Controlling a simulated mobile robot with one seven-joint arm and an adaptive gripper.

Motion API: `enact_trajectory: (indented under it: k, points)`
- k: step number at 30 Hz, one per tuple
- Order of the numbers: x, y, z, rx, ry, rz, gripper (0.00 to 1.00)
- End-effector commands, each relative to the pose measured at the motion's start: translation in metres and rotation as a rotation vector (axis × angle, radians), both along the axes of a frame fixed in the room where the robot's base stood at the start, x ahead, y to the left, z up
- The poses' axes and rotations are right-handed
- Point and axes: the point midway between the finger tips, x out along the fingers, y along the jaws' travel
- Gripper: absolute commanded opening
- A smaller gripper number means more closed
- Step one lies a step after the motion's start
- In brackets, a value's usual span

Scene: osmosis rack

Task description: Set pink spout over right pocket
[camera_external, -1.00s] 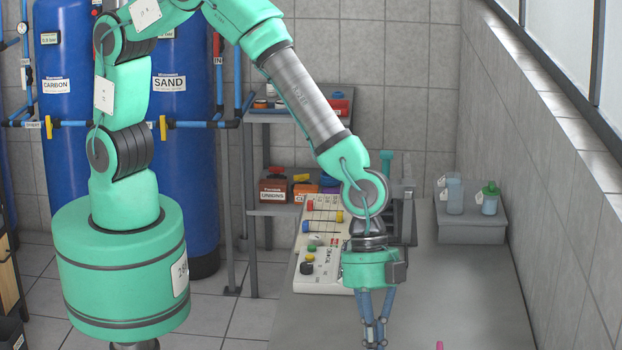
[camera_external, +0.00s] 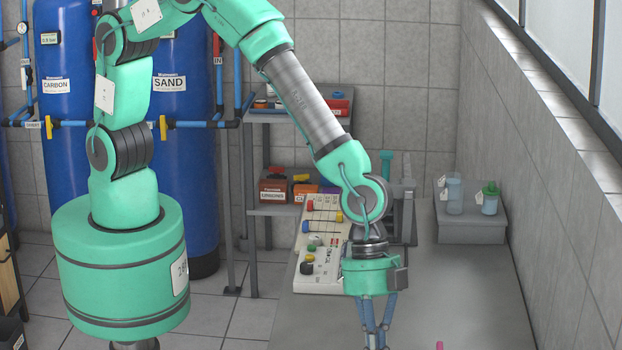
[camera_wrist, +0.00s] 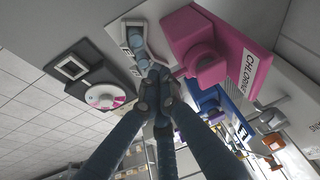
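A pink block with a raised pink spout-like part (camera_wrist: 205,62) shows at the top of the wrist view, to the right of my fingertips and apart from them. Its white label reads like "CHLORINE". A small pink tip (camera_external: 439,345) shows at the bottom edge of the external view. My gripper (camera_wrist: 157,78) has its blue-grey fingers drawn together at the tips. A pale blue-grey piece (camera_wrist: 138,40) lies just past the tips; I cannot tell whether they touch it. In the external view the fingertips are cut off below. I cannot make out the right pocket.
A blue-purple block (camera_wrist: 222,105) lies beyond the pink one in the wrist view. A square dark frame (camera_wrist: 72,67) and a disc with pink marks (camera_wrist: 102,97) are at the left. A grey tray (camera_external: 470,229) with bottles stands farther back on the bench; the bench's right side is clear.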

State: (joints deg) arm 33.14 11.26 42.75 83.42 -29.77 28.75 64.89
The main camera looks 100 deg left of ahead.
Motion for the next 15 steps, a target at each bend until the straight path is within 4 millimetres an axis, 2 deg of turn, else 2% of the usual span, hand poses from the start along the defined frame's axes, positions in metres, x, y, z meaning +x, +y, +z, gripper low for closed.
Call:
enact_trajectory:
  k: [15]
  points:
    - [-0.0026,-0.0046,0.0002,0.0,0.002,0.056,0.0]
